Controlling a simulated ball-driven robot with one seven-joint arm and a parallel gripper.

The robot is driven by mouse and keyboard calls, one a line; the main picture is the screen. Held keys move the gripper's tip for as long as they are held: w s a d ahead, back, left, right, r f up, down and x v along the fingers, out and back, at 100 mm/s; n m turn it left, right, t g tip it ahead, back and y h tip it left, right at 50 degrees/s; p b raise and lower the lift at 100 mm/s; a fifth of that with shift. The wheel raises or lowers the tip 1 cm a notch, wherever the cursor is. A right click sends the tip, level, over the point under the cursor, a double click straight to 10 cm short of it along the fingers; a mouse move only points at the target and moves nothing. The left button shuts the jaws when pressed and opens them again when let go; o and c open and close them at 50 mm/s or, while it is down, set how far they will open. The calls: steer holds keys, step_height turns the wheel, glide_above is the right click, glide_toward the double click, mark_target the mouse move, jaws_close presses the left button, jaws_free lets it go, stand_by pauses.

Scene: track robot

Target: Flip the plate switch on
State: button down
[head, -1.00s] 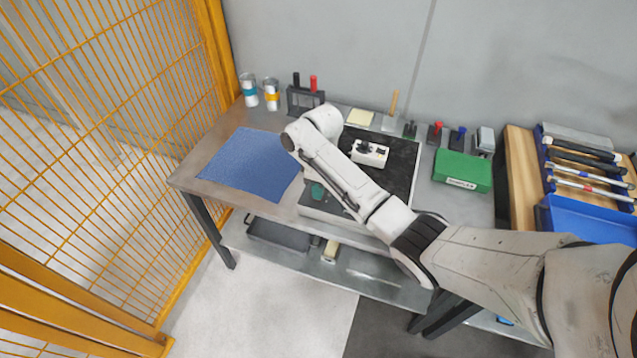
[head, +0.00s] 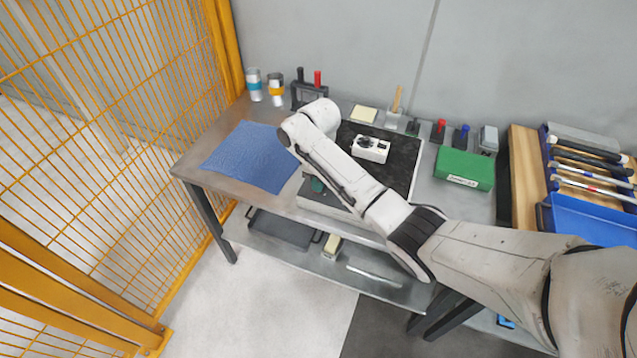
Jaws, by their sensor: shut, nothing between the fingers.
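A white box-shaped unit (head: 372,149) with a dark part (head: 366,142) on top sits on a black panel (head: 400,165) on the bench. It looks like the switch, but the position of its dark part is too small to tell. A green round part (head: 317,185) shows on the panel's left, partly behind my arm. My arm crosses in front of the panel from the lower right, and its far end is left of the white unit. My gripper is hidden behind the arm links.
A blue mat (head: 247,157) lies on the bench (head: 190,165) at left. A green box (head: 464,168) and small tools stand right of the panel. Two cups (head: 254,86) and a dark holder (head: 308,95) stand at the back. A yellow mesh fence (head: 90,110) bounds the left side.

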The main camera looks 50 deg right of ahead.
steer(key=shift+w+d+f, duration=0.2)
steer(key=shift+d, duration=0.55)
steer(key=shift+r, duration=0.1)
steer(key=r+p, duration=0.4)
steer(key=r, duration=0.1)
steer(key=shift+w, duration=0.25)
step_height(320, 180, up, 9)
steer(key=shift+d+b, duration=0.3)
steer(key=shift+r, duration=0.1)
steer(key=shift+a+y+p, duration=0.25)
steer(key=shift+y+p, duration=0.15)
